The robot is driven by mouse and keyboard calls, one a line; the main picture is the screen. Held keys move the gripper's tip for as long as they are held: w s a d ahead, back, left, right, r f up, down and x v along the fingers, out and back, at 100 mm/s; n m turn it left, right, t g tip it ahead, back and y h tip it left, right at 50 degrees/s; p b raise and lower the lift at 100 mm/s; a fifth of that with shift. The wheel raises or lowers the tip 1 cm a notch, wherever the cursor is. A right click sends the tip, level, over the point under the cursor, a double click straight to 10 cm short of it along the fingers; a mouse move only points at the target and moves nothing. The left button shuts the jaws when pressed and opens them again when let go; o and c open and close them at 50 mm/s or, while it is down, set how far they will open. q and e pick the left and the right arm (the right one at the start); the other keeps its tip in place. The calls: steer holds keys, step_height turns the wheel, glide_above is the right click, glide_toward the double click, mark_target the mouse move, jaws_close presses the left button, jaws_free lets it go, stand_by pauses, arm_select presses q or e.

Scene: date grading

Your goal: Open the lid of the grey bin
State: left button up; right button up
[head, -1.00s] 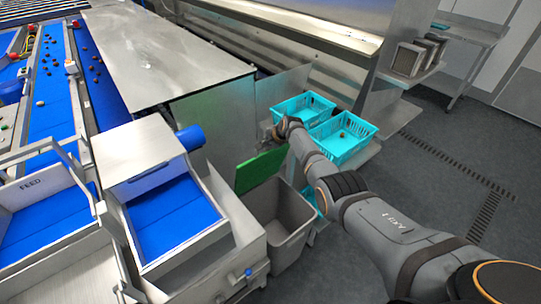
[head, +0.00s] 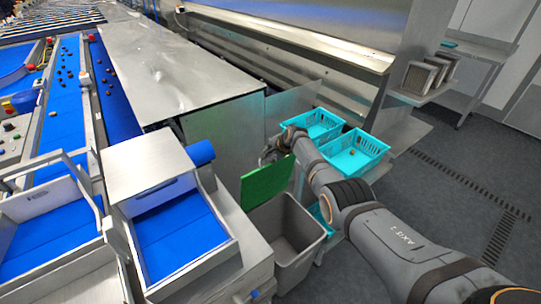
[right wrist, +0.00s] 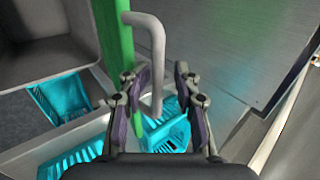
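The grey bin (head: 290,233) stands on the floor beside the steel machine, its inside visible from above. Its green lid (head: 267,183) is raised, standing steeply at the bin's back edge. In the right wrist view the lid shows edge-on (right wrist: 113,35), with the bin (right wrist: 45,30) to its left. A grey bent handle (right wrist: 157,50) sticks out from the lid. My right gripper (right wrist: 162,75) is open, with the handle between its fingers and gaps on both sides. In the head view my right gripper (head: 269,155) is small behind the lid's top edge. My left gripper is out of view.
Turquoise crates (head: 318,122) (head: 354,150) stand on a steel shelf behind the bin, close to my right arm. A steel chute with a blue bed (head: 180,235) is left of the bin. Open floor (head: 440,210) lies to the right.

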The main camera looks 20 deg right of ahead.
steer(key=shift+f, duration=0.15)
steer(key=v, duration=1.2)
stand_by(0.3)
